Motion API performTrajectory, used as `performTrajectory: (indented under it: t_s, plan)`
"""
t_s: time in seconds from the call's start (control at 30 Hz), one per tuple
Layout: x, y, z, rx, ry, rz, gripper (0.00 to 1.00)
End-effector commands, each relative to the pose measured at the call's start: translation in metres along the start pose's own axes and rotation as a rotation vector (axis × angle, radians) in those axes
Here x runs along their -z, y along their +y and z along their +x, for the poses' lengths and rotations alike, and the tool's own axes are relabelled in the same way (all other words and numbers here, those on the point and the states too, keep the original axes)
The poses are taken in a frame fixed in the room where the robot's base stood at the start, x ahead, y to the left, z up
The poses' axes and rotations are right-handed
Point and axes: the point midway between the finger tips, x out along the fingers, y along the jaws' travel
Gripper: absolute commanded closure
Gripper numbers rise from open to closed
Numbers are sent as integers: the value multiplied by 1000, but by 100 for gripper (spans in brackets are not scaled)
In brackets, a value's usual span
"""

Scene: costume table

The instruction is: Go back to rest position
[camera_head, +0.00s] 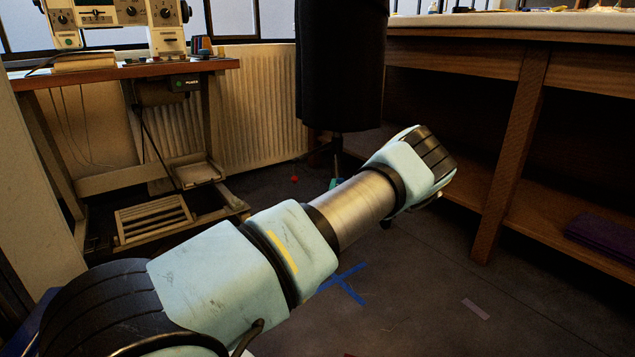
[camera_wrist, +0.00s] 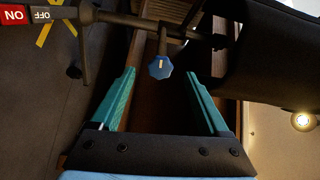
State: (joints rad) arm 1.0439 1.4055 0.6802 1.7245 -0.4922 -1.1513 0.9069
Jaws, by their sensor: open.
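My gripper (camera_wrist: 161,73) shows in the wrist view as two teal fingers spread wide, with nothing held between them. A blue knob (camera_wrist: 160,67) on a dark stand lies beyond the fingertips, between them in the picture; I cannot tell how far away it is. In the head view my arm reaches from the lower left toward the middle right, in front of a dark dress form (camera_head: 340,65). My fingers are not clearly seen there, hidden by the wrist or too small to tell.
A wooden workbench (camera_head: 535,62) with a lower shelf stands at the right; a purple folded thing (camera_head: 603,238) lies on the shelf. A sewing machine table (camera_head: 120,70) stands at the left, with a radiator (camera_head: 262,108) behind. Blue tape (camera_head: 345,285) marks the open floor.

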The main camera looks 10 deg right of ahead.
Motion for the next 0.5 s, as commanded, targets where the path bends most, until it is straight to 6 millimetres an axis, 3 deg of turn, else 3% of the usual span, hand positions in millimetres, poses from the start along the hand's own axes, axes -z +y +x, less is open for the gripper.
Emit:
performTrajectory:
  t_s: [0.13,0.23,0.4,0.5]
  plan:
    - [-52,-21,-5,-95,-159,-156,21]
    - [-94,-34,-21,-196,-307,-323,21]
    - [-142,-54,-69,-361,-530,-614,21]
    - [-156,-68,-104,-450,-642,-774,21]
